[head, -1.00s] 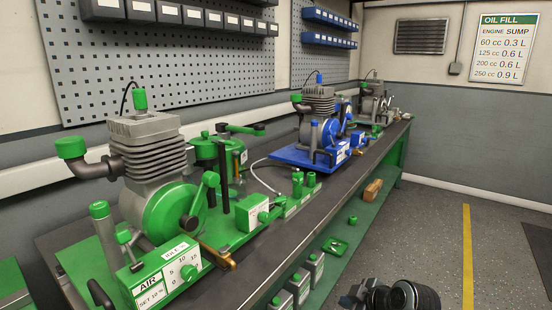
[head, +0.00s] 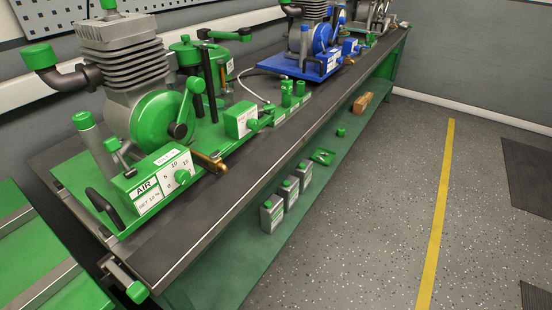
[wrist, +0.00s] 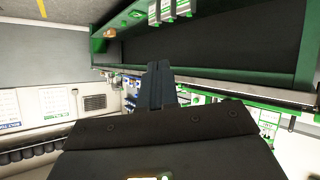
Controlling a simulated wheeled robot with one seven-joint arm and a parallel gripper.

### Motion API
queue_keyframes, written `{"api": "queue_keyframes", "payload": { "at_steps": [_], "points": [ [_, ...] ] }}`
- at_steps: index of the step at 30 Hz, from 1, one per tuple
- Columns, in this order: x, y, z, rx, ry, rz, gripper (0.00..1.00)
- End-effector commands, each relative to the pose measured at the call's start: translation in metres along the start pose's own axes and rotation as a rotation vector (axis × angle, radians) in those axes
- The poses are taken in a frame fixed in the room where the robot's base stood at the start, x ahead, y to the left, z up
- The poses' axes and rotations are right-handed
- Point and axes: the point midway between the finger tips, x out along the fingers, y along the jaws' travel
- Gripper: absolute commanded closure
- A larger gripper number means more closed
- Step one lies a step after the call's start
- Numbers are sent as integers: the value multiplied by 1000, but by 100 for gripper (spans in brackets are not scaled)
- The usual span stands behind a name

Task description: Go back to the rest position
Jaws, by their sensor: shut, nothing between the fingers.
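My gripper (wrist: 160,84) shows in the wrist view, its dark fingers closed together with nothing between them. It does not show in the head view. In the head view, the green engine stand (head: 150,110) is on the left part of the long bench (head: 185,245). The blue engine stand (head: 318,45) is farther along the bench.
The floor (head: 370,210) with a yellow line (head: 437,200) is clear on the right.

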Motion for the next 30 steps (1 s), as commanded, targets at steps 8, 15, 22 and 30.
{"api": "queue_keyframes", "payload": {
  "at_steps": [8,15,22,30],
  "points": [
    [-116,12,-23,119,93,58,100],
    [-190,24,-63,198,180,69,100],
    [-216,29,-83,229,218,64,100],
    [-217,29,-84,231,220,64,100]
  ]
}}
